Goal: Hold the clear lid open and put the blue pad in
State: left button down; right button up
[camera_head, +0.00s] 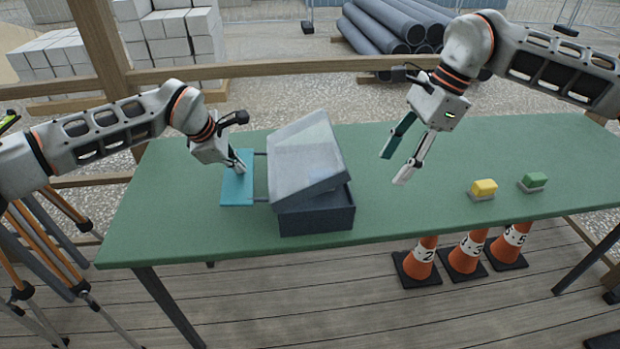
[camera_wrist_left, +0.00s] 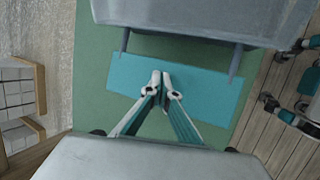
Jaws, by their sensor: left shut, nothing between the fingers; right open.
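A dark grey box (camera_head: 318,219) stands on the table with its clear lid (camera_head: 302,152) tilted up. A faint bluish patch shows through the lid; I cannot tell whether it is the blue pad, and no blue pad stands in the open. A teal plate (camera_head: 236,192) joins the box's left side by two dark rods. My left gripper (camera_head: 240,168) is shut and empty, its fingertips at the plate; in the left wrist view the plate (camera_wrist_left: 215,92) lies under the fingertips (camera_wrist_left: 160,82). My right gripper (camera_head: 392,168) is open and empty above the table, right of the box.
A yellow pad (camera_head: 484,187) and a green pad (camera_head: 534,180) sit on small grey bases on the right of the green table (camera_head: 420,215). Table space between the box and the yellow pad is clear. Traffic cones (camera_head: 467,255) stand below the table.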

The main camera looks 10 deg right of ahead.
pick_arm(q)
jog(key=shift+r+p, duration=1.55)
jog(key=shift+r, duration=1.2)
jog(key=shift+r+p, duration=0.75)
jog(key=shift+r, duration=0.7)
